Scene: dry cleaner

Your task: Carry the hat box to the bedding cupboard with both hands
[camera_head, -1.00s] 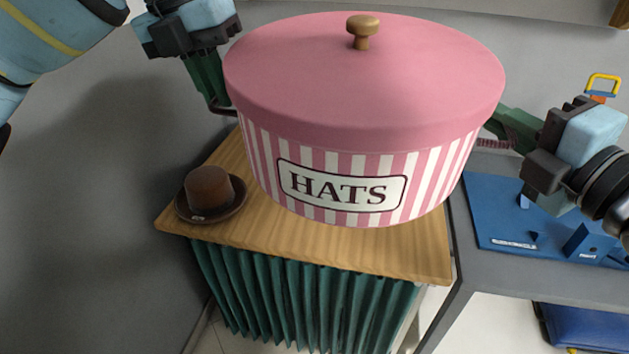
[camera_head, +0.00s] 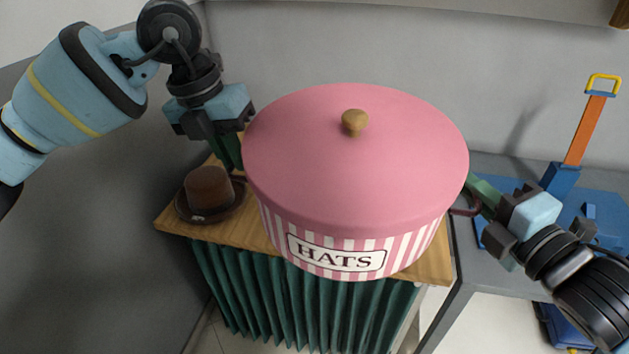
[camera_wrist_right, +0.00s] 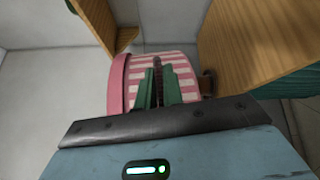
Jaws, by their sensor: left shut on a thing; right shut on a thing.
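The hat box (camera_head: 350,180) is a big round pink box with a striped side, a "HATS" label and a lid with a wooden knob. It looks level. My left gripper (camera_head: 236,172) is shut on its left handle, which is mostly hidden. My right gripper (camera_head: 474,200) is shut on its dark right handle. The right wrist view shows the green fingers (camera_wrist_right: 158,85) against the striped side. The box is in front of a wooden top (camera_head: 434,262) and covers much of it; I cannot tell whether they touch. I cannot pick out the bedding cupboard for sure.
A brown hat (camera_head: 208,190) lies on the wooden top, close to the box's left side. A green curtain (camera_head: 285,300) hangs below. A grey table (camera_head: 465,275) with a blue and orange device (camera_head: 585,130) stands at the right, under my right arm. Walls close off the left and back.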

